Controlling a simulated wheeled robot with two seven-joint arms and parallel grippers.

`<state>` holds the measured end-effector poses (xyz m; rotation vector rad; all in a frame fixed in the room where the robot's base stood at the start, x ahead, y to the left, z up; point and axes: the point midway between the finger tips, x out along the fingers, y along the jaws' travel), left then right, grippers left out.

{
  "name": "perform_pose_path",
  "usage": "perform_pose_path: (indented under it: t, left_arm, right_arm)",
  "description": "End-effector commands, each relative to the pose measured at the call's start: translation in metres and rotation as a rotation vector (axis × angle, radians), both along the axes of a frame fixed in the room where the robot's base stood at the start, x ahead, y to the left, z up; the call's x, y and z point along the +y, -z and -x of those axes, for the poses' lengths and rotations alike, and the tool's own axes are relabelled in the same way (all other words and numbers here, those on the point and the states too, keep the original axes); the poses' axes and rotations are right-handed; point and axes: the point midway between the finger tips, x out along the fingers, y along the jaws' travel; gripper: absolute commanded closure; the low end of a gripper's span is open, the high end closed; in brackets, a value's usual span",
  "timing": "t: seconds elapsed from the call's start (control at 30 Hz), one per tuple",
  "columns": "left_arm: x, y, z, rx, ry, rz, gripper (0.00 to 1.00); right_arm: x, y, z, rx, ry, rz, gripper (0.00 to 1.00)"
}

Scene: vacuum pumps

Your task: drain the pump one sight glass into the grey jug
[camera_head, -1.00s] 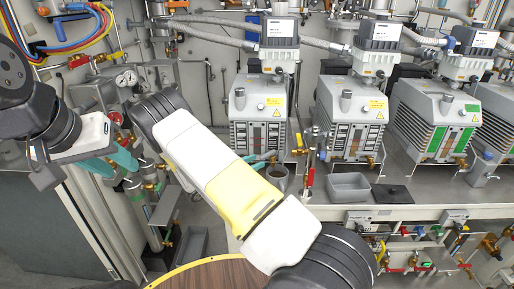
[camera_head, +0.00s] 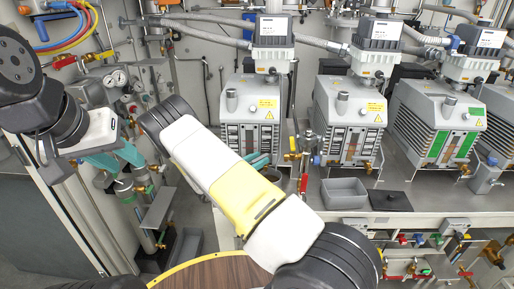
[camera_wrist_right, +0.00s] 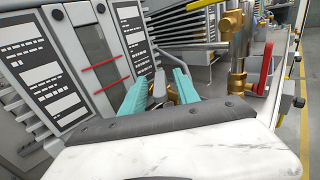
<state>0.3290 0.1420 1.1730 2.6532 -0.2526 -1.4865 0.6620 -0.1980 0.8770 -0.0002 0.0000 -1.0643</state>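Pump one (camera_head: 250,108) is the leftmost grey pump on the bench. Its sight glass, a darkish window between two red lines, shows in the right wrist view (camera_wrist_right: 97,55). My right gripper (camera_wrist_right: 160,90) is at the lower front of this pump. Its two teal fingers are apart, with a small grey and brass fitting showing between or just beyond them; contact cannot be told. My left gripper (camera_head: 117,160) is open and empty at the left, away from the pump.
A grey tray (camera_head: 343,194) and a dark flat plate (camera_head: 391,200) lie on the bench to the right. A brass pipe with a red-handled valve (camera_head: 304,180) stands close beside my right gripper.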

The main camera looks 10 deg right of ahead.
Motion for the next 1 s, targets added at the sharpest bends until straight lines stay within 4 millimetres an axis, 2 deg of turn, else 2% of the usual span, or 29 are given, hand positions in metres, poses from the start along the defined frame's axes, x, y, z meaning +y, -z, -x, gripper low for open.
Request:
perform_pose_path:
  t: [0.4,0.47,0.6,1.0]
  left_arm:
    - [0.0000,0.0000,0.0000,0.000,0.000,0.000,0.64]
    - [0.0000,0.0000,0.0000,0.000,0.000,0.000,0.64]
    - [0.0000,0.0000,0.0000,0.000,0.000,0.000,0.64]
    - [0.0000,0.0000,0.0000,0.000,0.000,0.000,0.64]
  right_arm:
    - [-0.0056,-0.0001,-0.0045,0.000,-0.008,-0.001,0.63]
    - [-0.0056,-0.0001,-0.0045,0.000,-0.008,-0.001,0.73]
    - [-0.0057,-0.0002,-0.0044,0.000,-0.008,0.000,1.00]
    - [-0.0055,-0.0002,-0.0045,0.000,-0.008,0.000,1.00]
